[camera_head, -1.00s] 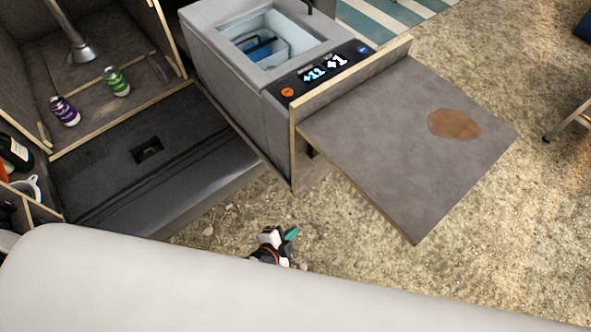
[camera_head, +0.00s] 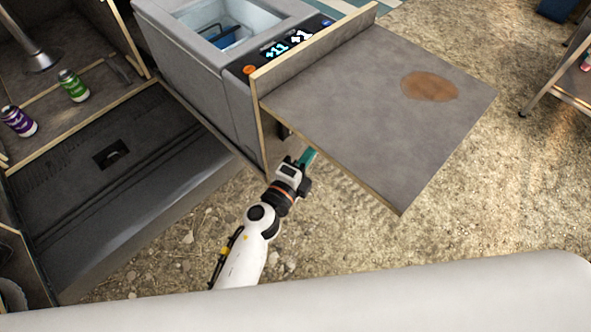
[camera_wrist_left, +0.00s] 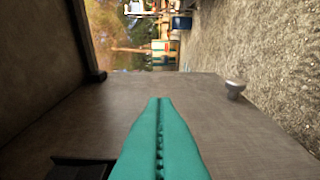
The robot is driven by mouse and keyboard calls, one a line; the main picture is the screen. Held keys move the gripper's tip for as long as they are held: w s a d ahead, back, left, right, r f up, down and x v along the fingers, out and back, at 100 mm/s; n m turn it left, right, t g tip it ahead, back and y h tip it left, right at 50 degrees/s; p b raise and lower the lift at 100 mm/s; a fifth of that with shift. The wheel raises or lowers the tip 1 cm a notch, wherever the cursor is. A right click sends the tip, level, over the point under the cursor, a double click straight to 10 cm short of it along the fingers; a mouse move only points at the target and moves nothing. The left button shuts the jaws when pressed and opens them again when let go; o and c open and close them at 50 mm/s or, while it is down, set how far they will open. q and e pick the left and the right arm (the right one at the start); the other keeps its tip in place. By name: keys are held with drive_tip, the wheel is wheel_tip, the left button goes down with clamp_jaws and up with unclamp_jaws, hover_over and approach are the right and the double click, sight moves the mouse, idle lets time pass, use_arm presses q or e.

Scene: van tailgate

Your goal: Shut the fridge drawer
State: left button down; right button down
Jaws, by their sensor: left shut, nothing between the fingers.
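The fridge drawer is pulled out of the van, carrying a grey fridge box (camera_head: 205,85) with a lit display. My left gripper (camera_head: 309,157) is just below the flap's near edge, close to the front panel. Its teal fingers (camera_wrist_left: 160,135) are shut and empty in the left wrist view. They point along a grey-brown panel (camera_wrist_left: 200,115) with a round metal knob (camera_wrist_left: 234,88); contact cannot be told. My right gripper is not in view.
A dark bumper step (camera_head: 120,170) lies left of the drawer. A metal-legged stand (camera_head: 560,85) is at the far right. Gravel ground between is open.

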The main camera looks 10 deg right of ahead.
sight(296, 144)
use_arm(q)
drive_tip(key=shift+w+a, duration=0.6)
drive_tip(key=shift+w, duration=0.25)
drive_tip(key=shift+w+a, duration=0.55)
drive_tip(key=shift+w, duration=0.3)
drive_tip(key=shift+a, duration=0.1)
